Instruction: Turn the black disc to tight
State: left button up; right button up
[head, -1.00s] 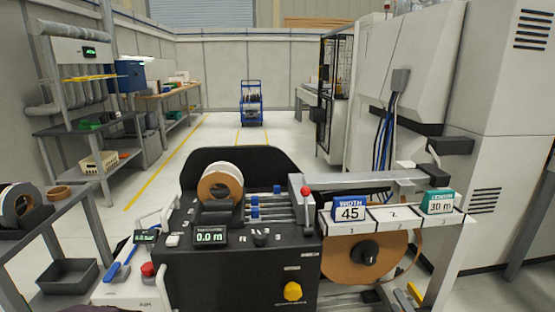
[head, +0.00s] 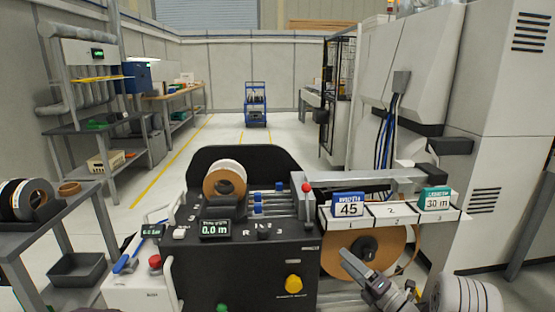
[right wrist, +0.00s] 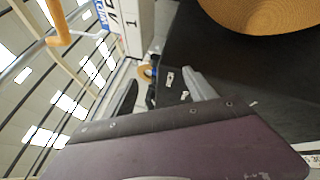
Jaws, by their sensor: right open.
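The black disc (head: 367,243) is a dark hub with a knob at the centre of the large brown roll (head: 335,262), below the numbered shelf in the head view. My right gripper (head: 354,262) is in front of the roll, coming from the lower right, and covers part of the roll and the disc's lower edge. It is open, with nothing between its fingers, and looks apart from the disc. In the right wrist view, the two fingers (right wrist: 163,92) are spread and part of the brown roll (right wrist: 262,12) shows at the top. My left gripper is out of view.
The black machine (head: 250,275) with a 0.0 m display (head: 215,229) and a yellow knob (head: 293,284) stands left of the roll. A grey cabinet (head: 500,130) stands right.

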jog(key=s+a+r+n+g+y, duration=0.2)
jog(key=s+a+n+g, duration=0.2)
jog(key=a, duration=0.3)
jog(key=s+a+r+n+g+y, duration=0.2)
jog(key=s+a+n+g, duration=0.15)
jog(key=a, duration=0.35)
jog(key=s+a+f+n+g+h, duration=0.1)
jog(key=s+a+f+n+g, duration=0.15)
jog(key=s+n+g, duration=0.35)
jog(key=s+a+f+n+g+h, duration=0.1)
jog(key=s+a+n+g+h, duration=0.1)
jog(key=s+a+n, duration=0.35)
jog(key=s+d+f+n+g+h, duration=0.2)
jog(key=s+d+f+n+h, duration=0.1)
jog(key=s, duration=0.5)
jog(key=s+d+f+n+t+h, duration=0.1)
jog(key=s+d+f+n+h, duration=0.25)
jog(key=d+n, duration=0.4)
jog(key=s+d+f+n+h, duration=0.2)
jog(key=d+f+n+h, duration=0.25)
jog(key=d+n, duration=0.3)
notch_tip(320, 180, up, 26)
jog(key=w+n+t+h+p, duration=0.1)
jog(key=n+p, duration=0.3)
jog(key=p, duration=2.1)
jog(key=shift+w+d+n+h+p, duration=0.3)
jog(key=shift+w+d+n+p, duration=0.15)
jog(key=shift+w, duration=0.4)
